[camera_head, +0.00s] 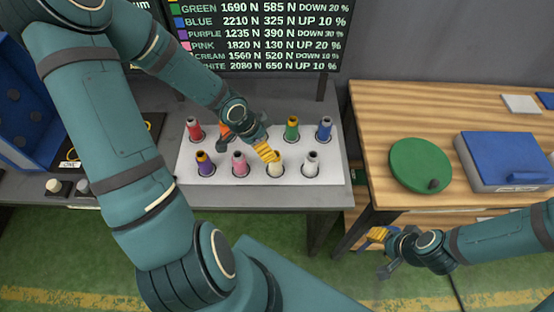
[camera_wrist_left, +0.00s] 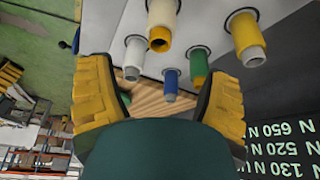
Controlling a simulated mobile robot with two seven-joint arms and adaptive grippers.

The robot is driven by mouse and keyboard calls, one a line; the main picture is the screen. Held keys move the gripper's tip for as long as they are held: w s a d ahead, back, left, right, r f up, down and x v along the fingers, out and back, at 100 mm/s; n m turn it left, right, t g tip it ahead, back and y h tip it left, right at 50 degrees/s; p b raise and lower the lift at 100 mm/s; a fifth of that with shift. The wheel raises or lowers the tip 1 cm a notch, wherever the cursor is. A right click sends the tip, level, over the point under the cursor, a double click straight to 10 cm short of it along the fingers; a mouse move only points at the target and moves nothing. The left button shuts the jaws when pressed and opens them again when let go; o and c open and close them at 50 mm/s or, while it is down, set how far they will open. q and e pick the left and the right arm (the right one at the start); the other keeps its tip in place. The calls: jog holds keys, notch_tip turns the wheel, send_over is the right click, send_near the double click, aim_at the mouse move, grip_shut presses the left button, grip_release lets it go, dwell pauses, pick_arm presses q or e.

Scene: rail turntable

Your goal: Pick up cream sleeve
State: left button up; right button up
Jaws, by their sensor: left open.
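The cream sleeve (camera_head: 276,168) stands upright in the front row of a white rack (camera_head: 222,191), between the pink sleeve (camera_head: 239,164) and the white sleeve (camera_head: 310,163). My left gripper (camera_head: 265,151) is above the rack just behind the cream sleeve and partly covers it. In the left wrist view the cream sleeve (camera_wrist_left: 162,16) is at the top edge, outside the spread yellow fingers. The left gripper is open and empty. My right gripper (camera_head: 381,250) is low at the right, away from the rack; its opening is unclear.
Red (camera_head: 194,128), green (camera_head: 291,128) and blue (camera_head: 324,128) sleeves stand in the back row, and a purple sleeve (camera_head: 204,163) at the front left. A yellow sleeve (camera_wrist_left: 246,40) is close by. A wooden table (camera_head: 385,110) stands right, beyond a gap.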

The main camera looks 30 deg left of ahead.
aim_at(277, 160)
pick_arm(q)
jog(key=x, duration=0.4)
jog(key=shift+d, duration=0.1)
jog(key=b+x, duration=0.1)
jog(key=x, duration=0.2)
jog(key=shift+f+b, duration=0.2)
jog(key=shift+b, duration=0.1)
jog(key=x, duration=0.1)
jog(key=b+x, duration=0.1)
jog(key=x, duration=0.3)
jog(key=shift+s+a+f, duration=0.15)
jog(key=shift+a, duration=0.1)
grip_shut()
